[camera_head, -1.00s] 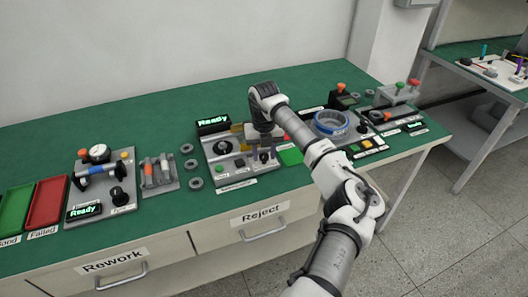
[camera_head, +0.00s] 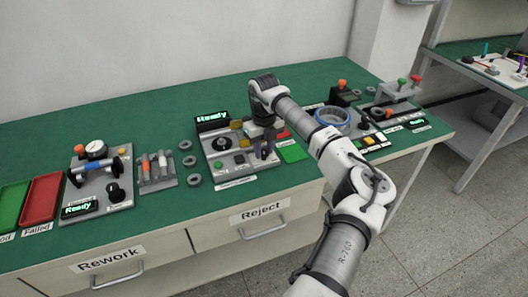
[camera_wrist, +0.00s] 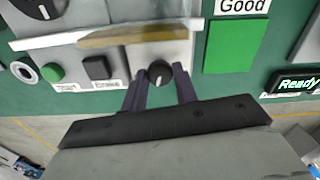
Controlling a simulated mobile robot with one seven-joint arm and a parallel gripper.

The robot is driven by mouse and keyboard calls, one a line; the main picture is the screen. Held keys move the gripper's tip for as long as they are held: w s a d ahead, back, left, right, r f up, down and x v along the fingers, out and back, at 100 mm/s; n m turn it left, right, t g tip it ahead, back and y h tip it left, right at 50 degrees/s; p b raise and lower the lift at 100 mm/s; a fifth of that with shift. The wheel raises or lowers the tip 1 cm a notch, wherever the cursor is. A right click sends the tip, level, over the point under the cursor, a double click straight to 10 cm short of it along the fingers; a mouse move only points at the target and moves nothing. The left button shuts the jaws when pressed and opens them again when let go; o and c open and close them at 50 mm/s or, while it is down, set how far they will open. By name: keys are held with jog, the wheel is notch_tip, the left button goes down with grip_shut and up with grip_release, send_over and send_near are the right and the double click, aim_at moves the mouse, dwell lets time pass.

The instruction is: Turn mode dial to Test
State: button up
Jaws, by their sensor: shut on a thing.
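The black round mode dial (camera_wrist: 160,73) sits on a grey panel in the wrist view, with a short white mark on its face. My gripper (camera_wrist: 162,82) has its two dark fingers on either side of the dial, shut on it. The lettering around the dial is hidden or too small to read, so I cannot tell its setting. In the head view my gripper (camera_head: 264,150) is low over the right part of the test station (camera_head: 213,152), whose display (camera_head: 212,118) reads "Ready".
A green button (camera_wrist: 51,72) and a black button (camera_wrist: 97,67) lie left of the dial. A yellowish bar (camera_wrist: 138,36) crosses just beyond it. A green "Good" pad (camera_wrist: 233,47) is to the right. Several grey rings (camera_head: 187,160) lie left of the station.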

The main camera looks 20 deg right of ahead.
aim_at(264, 152)
jog(key=n+b, duration=0.2)
jog(key=n, duration=0.3)
jog(key=shift+n, duration=0.3)
jog(key=n+b, duration=0.1)
jog(key=n, duration=0.4)
jog(key=shift+n, duration=0.4)
jog(key=o, duration=1)
jog(key=shift+c, duration=0.2)
notch_tip(264, 152, up, 14)
jog(key=b, duration=0.2)
jog(key=shift+f, duration=0.1)
